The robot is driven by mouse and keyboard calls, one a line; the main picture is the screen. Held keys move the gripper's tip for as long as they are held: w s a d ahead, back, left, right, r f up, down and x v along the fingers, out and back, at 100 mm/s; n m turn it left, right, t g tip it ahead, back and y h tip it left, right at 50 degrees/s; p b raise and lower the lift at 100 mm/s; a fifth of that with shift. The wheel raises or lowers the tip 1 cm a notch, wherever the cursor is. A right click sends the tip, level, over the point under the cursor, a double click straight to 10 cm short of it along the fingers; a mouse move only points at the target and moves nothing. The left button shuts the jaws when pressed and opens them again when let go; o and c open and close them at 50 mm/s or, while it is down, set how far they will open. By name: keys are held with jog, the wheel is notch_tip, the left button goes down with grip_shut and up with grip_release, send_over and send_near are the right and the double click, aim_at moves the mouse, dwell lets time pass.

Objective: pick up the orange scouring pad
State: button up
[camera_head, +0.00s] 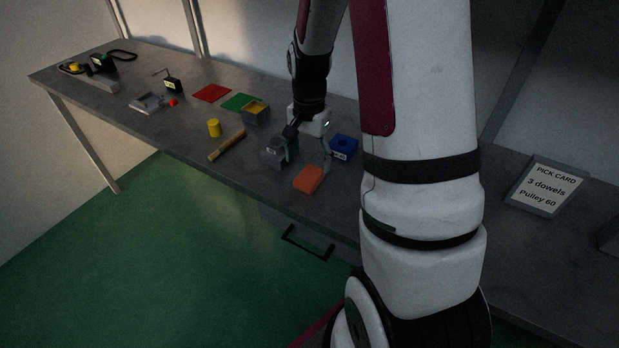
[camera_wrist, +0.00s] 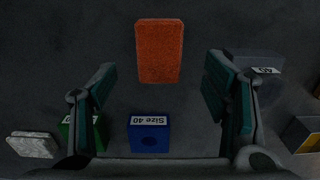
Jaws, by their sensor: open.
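The orange scouring pad (camera_head: 308,179) lies flat near the front edge of the bench. In the wrist view the orange scouring pad (camera_wrist: 159,51) is at the upper middle, ahead of the gap between my fingers. My gripper (camera_head: 307,158) hangs above the bench, just behind the pad in the head view. In the wrist view my gripper (camera_wrist: 160,92) has its two fingers wide apart with nothing between them. The pad is fully visible and apart from the fingers.
A blue block (camera_wrist: 149,133) marked "Size 40" lies close below the pad; it shows in the head view (camera_head: 343,148). A grey box (camera_head: 274,153) is left of the pad. A wooden dowel (camera_head: 227,145) and yellow cylinder (camera_head: 214,128) lie farther left. A pick card (camera_head: 544,189) stands right.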

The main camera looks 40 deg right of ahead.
aim_at(310, 175)
jog(key=shift+f+p, duration=0.4)
jog(key=shift+f, duration=2.35)
jog(key=c, duration=0.9)
